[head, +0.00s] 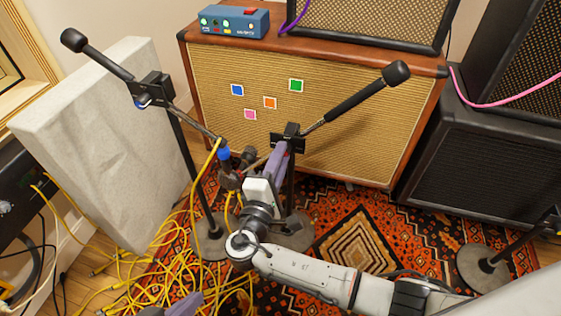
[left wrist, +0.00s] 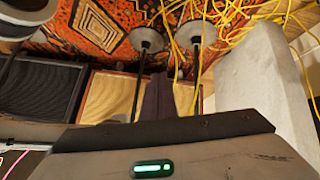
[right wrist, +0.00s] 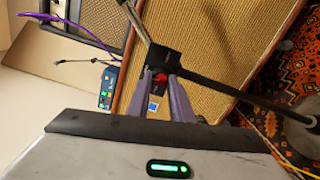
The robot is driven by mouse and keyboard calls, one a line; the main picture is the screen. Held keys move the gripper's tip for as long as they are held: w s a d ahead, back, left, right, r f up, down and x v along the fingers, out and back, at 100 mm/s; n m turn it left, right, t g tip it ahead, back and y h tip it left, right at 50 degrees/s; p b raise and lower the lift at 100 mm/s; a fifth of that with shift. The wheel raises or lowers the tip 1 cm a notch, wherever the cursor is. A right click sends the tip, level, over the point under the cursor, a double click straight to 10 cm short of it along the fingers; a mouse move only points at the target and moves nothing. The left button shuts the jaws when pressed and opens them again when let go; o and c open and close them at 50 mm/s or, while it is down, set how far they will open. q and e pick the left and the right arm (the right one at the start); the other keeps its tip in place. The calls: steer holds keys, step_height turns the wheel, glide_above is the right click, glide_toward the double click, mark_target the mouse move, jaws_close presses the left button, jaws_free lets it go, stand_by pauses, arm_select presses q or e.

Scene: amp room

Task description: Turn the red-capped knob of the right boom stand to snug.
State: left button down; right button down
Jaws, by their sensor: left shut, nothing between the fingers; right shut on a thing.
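The right boom stand (head: 290,182) stands upright in front of the big amp, its boom sloping up to the right. Its black clutch block (right wrist: 160,63) carries the red-capped knob (right wrist: 161,80), seen between my purple fingertips in the right wrist view. My right gripper (head: 282,148) is shut on this knob. In the head view the fingers hide the knob. My left gripper (head: 186,304) is at the bottom edge of the head view, well apart from the stand. In the left wrist view its fingers (left wrist: 158,95) are together and empty.
Microphones (head: 229,170) hang close to the left of my right gripper. Yellow cables (head: 130,275) lie on the floor at left. The amp (head: 330,110) stands behind; another stand base (head: 484,266) is at right.

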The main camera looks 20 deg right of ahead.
arm_select(q)
steer(key=shift+w+d+r+t+h+b, duration=0.2)
steer(key=shift+d+r+t+h+b, duration=0.1)
steer(key=shift+d+r+b, duration=0.2)
arm_select(e)
steer(key=shift+s+f+m, duration=0.1)
steer(key=shift+m, duration=1)
arm_select(q)
steer(key=shift+r, duration=0.1)
arm_select(e)
steer(key=c, duration=1.6)
jaws_free()
steer(key=shift+a, duration=0.1)
